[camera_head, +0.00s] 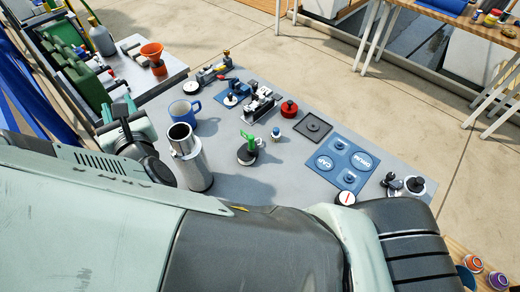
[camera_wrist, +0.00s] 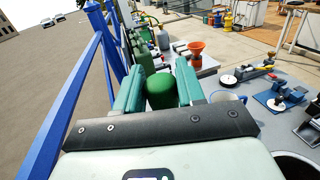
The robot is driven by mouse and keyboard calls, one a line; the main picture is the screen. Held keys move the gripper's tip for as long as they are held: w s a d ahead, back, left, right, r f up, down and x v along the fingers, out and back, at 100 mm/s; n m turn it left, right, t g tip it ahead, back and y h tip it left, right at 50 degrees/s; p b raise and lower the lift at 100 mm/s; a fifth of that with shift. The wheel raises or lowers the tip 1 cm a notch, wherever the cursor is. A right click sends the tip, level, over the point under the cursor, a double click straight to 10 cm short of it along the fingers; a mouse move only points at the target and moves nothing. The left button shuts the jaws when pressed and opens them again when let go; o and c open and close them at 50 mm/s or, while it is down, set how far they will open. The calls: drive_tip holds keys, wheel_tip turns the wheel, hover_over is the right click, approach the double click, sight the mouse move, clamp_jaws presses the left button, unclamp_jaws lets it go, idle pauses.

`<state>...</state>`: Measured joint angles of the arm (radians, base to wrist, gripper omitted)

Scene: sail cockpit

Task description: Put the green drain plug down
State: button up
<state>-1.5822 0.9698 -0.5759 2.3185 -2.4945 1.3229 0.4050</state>
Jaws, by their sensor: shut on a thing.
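The green drain plug (camera_wrist: 160,91) shows in the wrist view as a rounded green cylinder between the two teal fingers. My gripper (camera_wrist: 160,85) is shut on it, one finger on each side. In the head view my gripper (camera_head: 120,112) is at the left end of the grey table (camera_head: 230,190), beside a green crate. The plug cannot be made out clearly there. Its lower part is hidden in the wrist view. A blue plate (camera_head: 343,163) marked CAP and DRAIN lies on the right part of the table.
A steel flask (camera_head: 190,160) and a blue mug (camera_head: 185,112) stand close to my arm. A green-handled fitting (camera_head: 249,147), a red knob (camera_head: 289,108) and a dark square tray (camera_head: 313,127) are mid-table. An orange funnel (camera_head: 153,56) stands behind. Bare table lies around the fitting.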

drive_tip(key=w+d+r+m+t+h, duration=0.1)
drive_tip(key=w+d+r+m+h, duration=0.3)
drive_tip(key=d, duration=0.5)
drive_tip(key=w+d+r+m+t+h, duration=0.1)
drive_tip(key=w+d+r+h, duration=0.35)
drive_tip(key=d, duration=0.35)
drive_tip(key=s+d+f+m+h, duration=0.1)
drive_tip(key=d+f+m+h, duration=0.1)
drive_tip(key=d+f, duration=0.6)
drive_tip(key=s+d+f+m+h, duration=0.1)
drive_tip(key=d+f+h, duration=0.2)
drive_tip(key=d+f, duration=0.5)
drive_tip(key=s+d+f+m+g+h, duration=0.1)
drive_tip(key=d+f+m+h, duration=0.1)
drive_tip(key=d+f, duration=0.6)
drive_tip(key=shift+s+d+f+m, duration=0.15)
drive_tip(key=shift+f+m, duration=0.15)
drive_tip(key=shift+f, duration=2.85)
